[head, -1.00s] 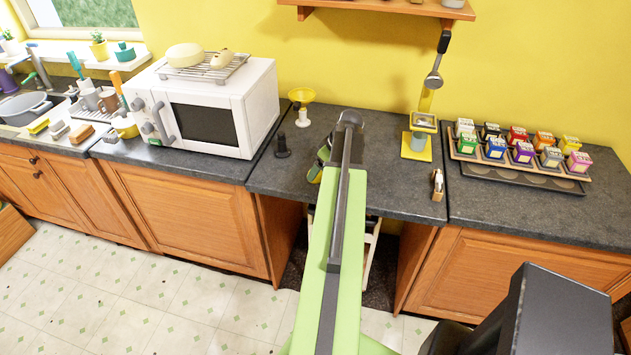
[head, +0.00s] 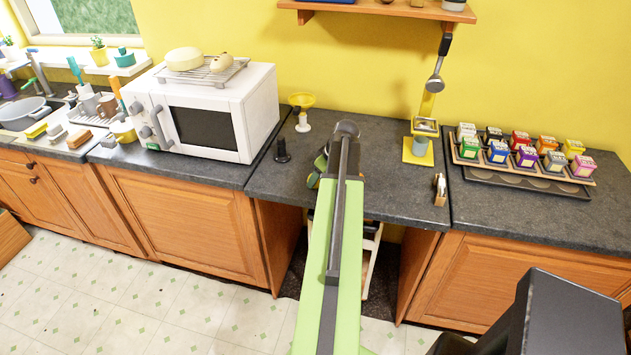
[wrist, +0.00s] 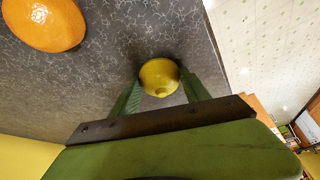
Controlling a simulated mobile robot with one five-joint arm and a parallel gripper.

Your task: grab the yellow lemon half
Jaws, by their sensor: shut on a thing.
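The yellow lemon half (wrist: 159,77) shows in the wrist view, between the green fingers of my gripper (wrist: 160,90). The fingers touch it on both sides, and my gripper is shut on it. The dark grey speckled worktop lies behind it; I cannot tell whether the lemon half rests on the worktop or is just clear of it. In the head view my arm hides the lemon half and most of my gripper.
An orange fruit (wrist: 45,22) lies on the worktop near the lemon half. In the head view a black pepper-mill-like item (head: 282,150), a yellow funnel (head: 302,101), a microwave (head: 215,115), a yellow scale-like stand (head: 419,150) and a tray of small boxes (head: 520,178) stand around.

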